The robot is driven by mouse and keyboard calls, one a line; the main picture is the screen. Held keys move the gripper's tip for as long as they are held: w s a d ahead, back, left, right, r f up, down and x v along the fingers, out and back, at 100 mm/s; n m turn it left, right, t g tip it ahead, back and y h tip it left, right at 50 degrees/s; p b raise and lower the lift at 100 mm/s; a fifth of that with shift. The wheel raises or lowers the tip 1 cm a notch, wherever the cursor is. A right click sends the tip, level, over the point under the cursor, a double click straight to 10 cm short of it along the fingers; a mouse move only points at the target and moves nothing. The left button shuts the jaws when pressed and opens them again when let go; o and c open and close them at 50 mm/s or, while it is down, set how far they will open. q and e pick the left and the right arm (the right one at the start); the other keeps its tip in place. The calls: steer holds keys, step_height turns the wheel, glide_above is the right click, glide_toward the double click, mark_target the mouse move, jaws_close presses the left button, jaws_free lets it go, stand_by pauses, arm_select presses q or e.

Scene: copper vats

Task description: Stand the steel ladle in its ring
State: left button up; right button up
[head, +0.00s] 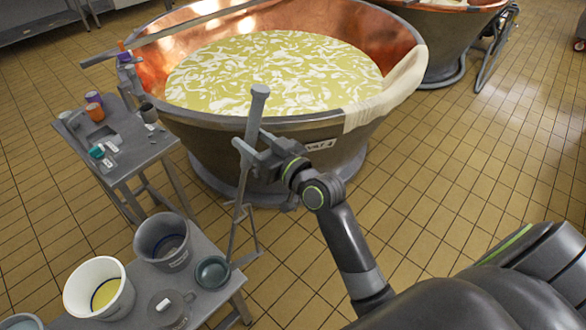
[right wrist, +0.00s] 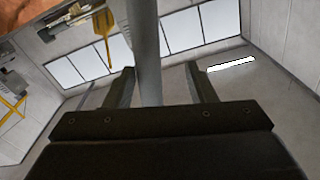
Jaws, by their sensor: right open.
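The steel ladle's long grey handle (head: 258,102) rises nearly upright in front of the vat. It runs down to the right edge of a grey-green bowl (head: 212,270) at the table's corner; I cannot tell for sure that handle and bowl are joined. My right gripper (head: 250,150) is at the upper part of the handle. In the right wrist view the handle (right wrist: 147,50) passes between the open fingers (right wrist: 160,85), with a gap on each side. I cannot make out the ring. My left gripper is not in view.
A low table (head: 225,290) holds a grey bucket (head: 163,240) and a white bucket (head: 98,288). A thin metal frame (head: 250,248) shows beside its right corner. A side table (head: 125,150) with small items stands behind. The copper vat (head: 345,150) is close behind my right gripper. Tiled floor is clear at right.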

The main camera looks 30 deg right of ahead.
steer(key=r+b+v, duration=0.1)
steer(key=b+v, duration=0.2)
steer(key=v, duration=1.1)
steer(key=w+d+f+m+g+h, duration=0.1)
steer(key=w+d+f+h, duration=0.15)
steer(key=f, duration=0.65)
steer(key=w+d+f+m+g+h, duration=0.1)
steer(key=d+f+g, duration=0.15)
steer(key=f, duration=0.65)
steer(key=s+d+f+m+g+h, duration=0.1)
steer(key=s+d+f+g, duration=0.15)
steer(key=f, duration=0.75)
steer(key=s+d+f+g+h, duration=0.1)
steer(key=s+d+f+h, duration=0.15)
steer(key=f, duration=0.85)
steer(key=s+f+g, duration=0.5)
steer(key=s+f, duration=0.9)
steer(key=f, duration=0.2)
steer(key=s+f+g, duration=0.1)
steer(key=s+f, duration=0.2)
steer(key=s, duration=0.3)
steer(key=s+a+f+n+g, duration=0.1)
steer(key=s+f, duration=0.2)
steer(key=s, duration=0.3)
steer(key=s+f+g, duration=0.2)
steer(key=s+f, duration=0.1)
steer(key=s, duration=0.4)
steer(key=shift+a, duration=0.2)
steer(key=shift+s, duration=0.1)
